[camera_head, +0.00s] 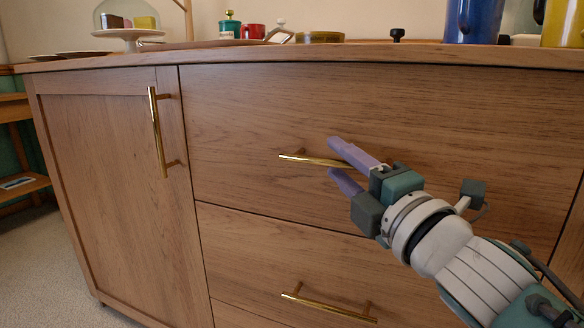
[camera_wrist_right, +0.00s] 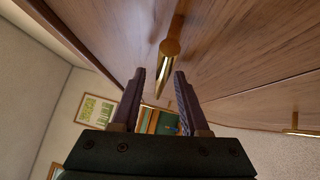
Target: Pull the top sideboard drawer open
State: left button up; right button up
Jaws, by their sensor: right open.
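The wooden sideboard's top drawer (camera_head: 250,115) is shut, its front flush with the frame. Its gold bar handle (camera_head: 300,157) runs across the lower middle of the drawer front. My right gripper (camera_head: 337,158) is at the handle's right part, with its purple fingers open and hiding some of it. In the right wrist view the gripper (camera_wrist_right: 160,85) has its two fingers apart, and the handle (camera_wrist_right: 168,62) shows between them, seen end-on. I cannot tell whether either finger touches it. My left gripper is not in view.
A lower drawer handle (camera_head: 328,308) sits below, and a cabinet door with a vertical handle (camera_head: 157,130) is at left. The sideboard top (camera_head: 215,55) carries a cake stand (camera_head: 130,36), a red mug (camera_head: 253,31) and a blue container (camera_head: 474,20). Floor is clear at lower left.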

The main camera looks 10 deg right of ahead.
jog(key=shift+c, duration=0.2)
grip_shut()
dwell(1.3)
